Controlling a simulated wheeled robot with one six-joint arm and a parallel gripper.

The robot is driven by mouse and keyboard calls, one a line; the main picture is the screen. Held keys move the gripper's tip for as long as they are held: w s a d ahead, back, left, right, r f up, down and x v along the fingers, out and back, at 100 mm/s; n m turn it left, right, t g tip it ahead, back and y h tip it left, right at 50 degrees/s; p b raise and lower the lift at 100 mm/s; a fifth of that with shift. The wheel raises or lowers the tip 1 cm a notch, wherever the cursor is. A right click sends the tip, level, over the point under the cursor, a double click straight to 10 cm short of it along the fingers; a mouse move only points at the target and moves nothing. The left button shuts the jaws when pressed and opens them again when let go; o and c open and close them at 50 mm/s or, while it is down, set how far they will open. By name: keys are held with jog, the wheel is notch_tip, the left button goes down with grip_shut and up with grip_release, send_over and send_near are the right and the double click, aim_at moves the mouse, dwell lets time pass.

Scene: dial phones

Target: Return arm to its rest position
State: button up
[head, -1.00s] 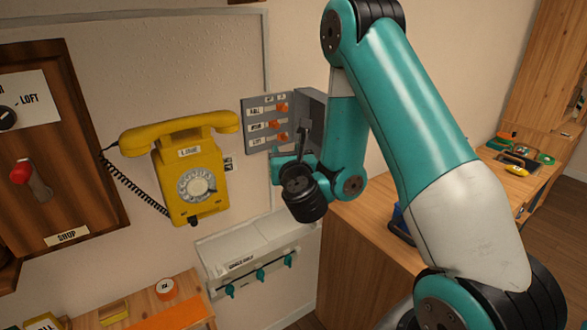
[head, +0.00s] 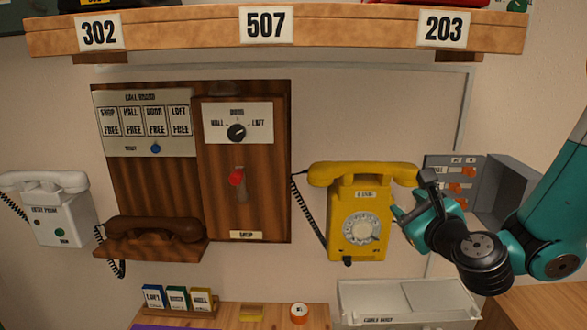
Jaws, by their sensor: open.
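My gripper (head: 411,205) is at the right of the head view, at the end of my teal arm. It is open, with nothing visible between its fingers. It appears just right of the yellow dial phone (head: 362,230) marked LINE, overlapping its right edge in the picture; I cannot tell how far in front of the wall it is. The phone's handset (head: 362,172) lies on its cradle. The rest of my arm runs out of the right edge.
A grey switch box (head: 437,166) with its door open is on the wall behind my arm. A wooden call board (head: 195,90), a brown handset (head: 150,240) and a white entry phone (head: 55,210) are to the left. A numbered shelf (head: 180,30) crosses above; a cable shelf (head: 400,295) is below.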

jog(key=s+a+r+n+g+y, duration=0.2)
jog(key=s+a+n+g+y, duration=0.75)
jog(key=n, duration=1.05)
jog(key=s+f+n+g+h, duration=0.1)
jog(key=s+n+g+h, duration=0.6)
jog(key=s+n, duration=0.7)
jog(key=s+h, duration=0.1)
jog(key=s, duration=0.4)
jog(key=shift+d+f+n+g, duration=0.15)
jog(key=shift+d+n+g, duration=0.1)
jog(key=shift+n+g, duration=0.15)
jog(key=shift+s+a, duration=0.1)
jog(key=shift+a, duration=0.05)
